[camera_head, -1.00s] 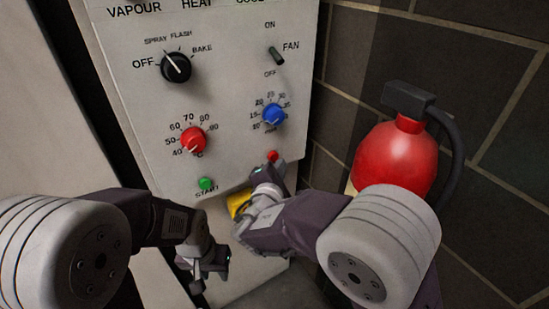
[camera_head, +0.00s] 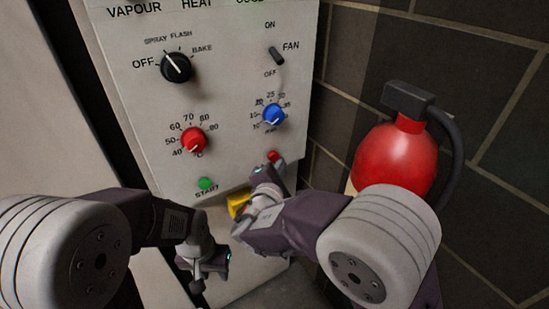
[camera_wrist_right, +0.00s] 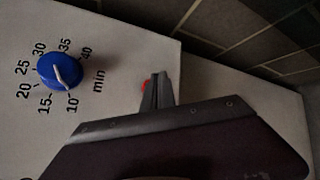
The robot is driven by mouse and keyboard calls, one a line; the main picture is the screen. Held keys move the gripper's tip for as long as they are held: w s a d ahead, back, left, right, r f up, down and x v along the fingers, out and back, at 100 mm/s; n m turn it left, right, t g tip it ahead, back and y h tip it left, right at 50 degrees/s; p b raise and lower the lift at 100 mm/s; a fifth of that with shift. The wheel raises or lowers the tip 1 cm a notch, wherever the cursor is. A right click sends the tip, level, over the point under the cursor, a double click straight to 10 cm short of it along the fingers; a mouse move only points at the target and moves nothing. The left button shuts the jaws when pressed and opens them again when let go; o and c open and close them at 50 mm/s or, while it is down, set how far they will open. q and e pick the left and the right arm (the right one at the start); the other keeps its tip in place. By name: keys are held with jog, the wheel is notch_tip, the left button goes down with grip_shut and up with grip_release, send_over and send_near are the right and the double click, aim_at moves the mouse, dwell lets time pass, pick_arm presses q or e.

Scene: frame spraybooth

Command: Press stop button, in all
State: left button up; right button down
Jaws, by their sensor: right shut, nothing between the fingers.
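The red stop button (camera_head: 273,156) sits low on the right of the grey control panel (camera_head: 230,150), below the blue dial. In the right wrist view the red button (camera_wrist_right: 146,86) shows only as a sliver at the left of my right gripper's fingertips (camera_wrist_right: 158,80), which cover the rest. My right gripper (camera_head: 268,172) is shut and empty, just below the button in the head view; whether it touches the button cannot be told. My left gripper (camera_head: 212,270) hangs lower left, below the panel, and the state of its fingers is unclear.
The panel also bears a green start button (camera_head: 206,183), a red dial (camera_head: 193,140), a blue dial (camera_head: 274,115), a black mode knob (camera_head: 176,67) and a fan switch (camera_head: 277,56). A yellow object (camera_head: 238,205) is partly hidden behind my right arm. A red extinguisher (camera_head: 397,160) stands at the right.

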jog(key=shift+w, duration=0.1)
dwell(0.3)
jog(key=shift+w+a, duration=0.25)
jog(key=shift+w+a+b, duration=0.3)
jog(key=shift+w, duration=0.1)
dwell(0.8)
jog(key=shift+s+d, duration=0.1)
jog(key=shift+s+d+b, duration=0.45)
jog(key=shift+s+b, duration=0.15)
jog(key=shift+s, duration=0.05)
